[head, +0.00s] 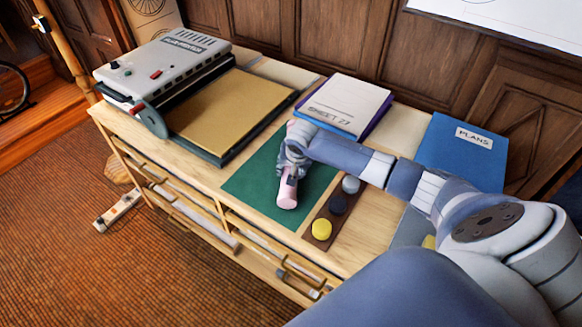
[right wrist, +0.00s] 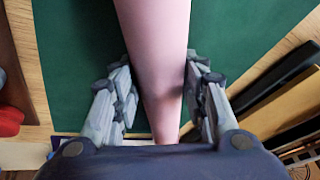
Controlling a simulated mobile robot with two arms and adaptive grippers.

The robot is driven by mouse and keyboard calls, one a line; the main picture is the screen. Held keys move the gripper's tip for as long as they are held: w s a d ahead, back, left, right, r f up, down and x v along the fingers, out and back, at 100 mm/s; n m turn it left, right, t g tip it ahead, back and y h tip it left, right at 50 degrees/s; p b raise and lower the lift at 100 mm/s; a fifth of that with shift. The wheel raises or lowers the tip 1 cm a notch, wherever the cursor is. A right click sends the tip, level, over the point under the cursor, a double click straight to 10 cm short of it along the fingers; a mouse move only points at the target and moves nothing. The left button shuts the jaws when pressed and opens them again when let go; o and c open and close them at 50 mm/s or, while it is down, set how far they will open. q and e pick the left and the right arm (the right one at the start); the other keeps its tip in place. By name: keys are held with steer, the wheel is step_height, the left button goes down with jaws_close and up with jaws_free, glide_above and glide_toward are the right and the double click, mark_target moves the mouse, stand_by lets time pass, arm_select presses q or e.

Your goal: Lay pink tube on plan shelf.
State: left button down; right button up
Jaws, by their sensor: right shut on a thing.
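The pink tube (head: 287,190) is between the fingers of my right gripper (head: 292,158), over the green mat (head: 245,183) on the desk. In the right wrist view the tube (right wrist: 158,55) runs down between both fingers of the shut gripper (right wrist: 160,95). I cannot tell whether it touches the mat. A blue item labelled PLANS (head: 455,158) is at the back right. No thing is clearly marked as the plan shelf. Levels with pale rolls (head: 205,222) show in the desk's front. My left gripper is out of view.
A grey machine (head: 165,70) and a tan board (head: 232,105) stand at the left. A lettered pad (head: 345,103) lies behind my gripper. A brown strip (head: 330,213) with yellow, black and grey pucks lies right of the mat. Wood panelling (head: 345,45) closes the back.

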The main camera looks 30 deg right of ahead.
steer(key=shift+f, duration=0.35)
